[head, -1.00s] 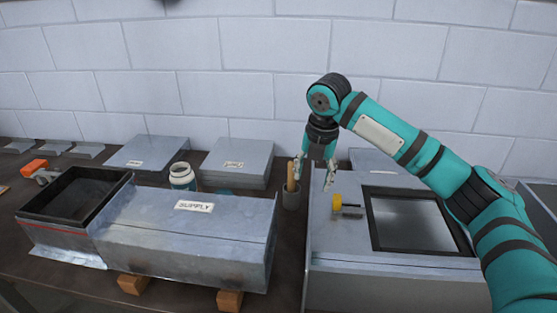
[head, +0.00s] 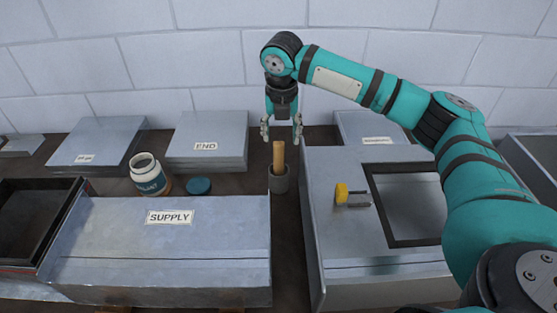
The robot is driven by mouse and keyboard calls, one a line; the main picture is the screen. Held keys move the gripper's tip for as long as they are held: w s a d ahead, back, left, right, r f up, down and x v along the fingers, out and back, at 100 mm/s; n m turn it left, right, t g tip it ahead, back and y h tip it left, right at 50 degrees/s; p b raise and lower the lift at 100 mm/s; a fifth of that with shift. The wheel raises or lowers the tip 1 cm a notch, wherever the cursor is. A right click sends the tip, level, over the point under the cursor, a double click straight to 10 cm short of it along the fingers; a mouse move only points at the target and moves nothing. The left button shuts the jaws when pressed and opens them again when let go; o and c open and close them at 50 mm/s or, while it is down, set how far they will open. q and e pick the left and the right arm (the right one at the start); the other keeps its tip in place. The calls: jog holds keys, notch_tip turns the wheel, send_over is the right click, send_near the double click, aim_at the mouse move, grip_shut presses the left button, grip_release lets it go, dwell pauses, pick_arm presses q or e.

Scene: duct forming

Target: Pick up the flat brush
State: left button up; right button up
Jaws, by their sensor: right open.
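The flat brush (head: 278,155) stands upright in a small grey cup, with its wooden handle up. Its lower end is hidden inside the cup (head: 279,183). My right gripper (head: 282,137) points down with its fingers spread, above and slightly behind the handle top as seen in the head view. The handle top appears between or just in front of the fingers; I cannot tell which. Nothing is held. My left gripper is out of view.
The SUPPLY duct (head: 170,240) lies left of the cup. The grey box with a square opening (head: 345,250) stands close on the right, bearing a yellow-handled tool (head: 342,194). A sealant jar (head: 149,176), its blue lid (head: 199,186) and END panels (head: 207,140) are behind.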

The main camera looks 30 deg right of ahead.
aim_at(280, 144)
jog(key=f, duration=0.2)
jog(key=w+f, duration=0.1)
jog(key=f, duration=0.1)
jog(key=shift+d, duration=0.15)
jog(key=shift+f+p, duration=0.35)
jog(key=shift+p, duration=0.05)
jog(key=f, duration=0.1)
jog(key=f+p, duration=0.1)
jog(key=f, duration=0.1)
jog(key=shift+w+f, duration=0.3)
jog(key=shift+w, duration=0.1)
jog(key=shift+w+f, duration=0.1)
jog(key=shift+f, duration=0.35)
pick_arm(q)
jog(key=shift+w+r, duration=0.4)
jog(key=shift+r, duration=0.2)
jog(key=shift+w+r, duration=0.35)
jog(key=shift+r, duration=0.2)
pick_arm(e)
jog(key=c, duration=1.1)
grip_shut()
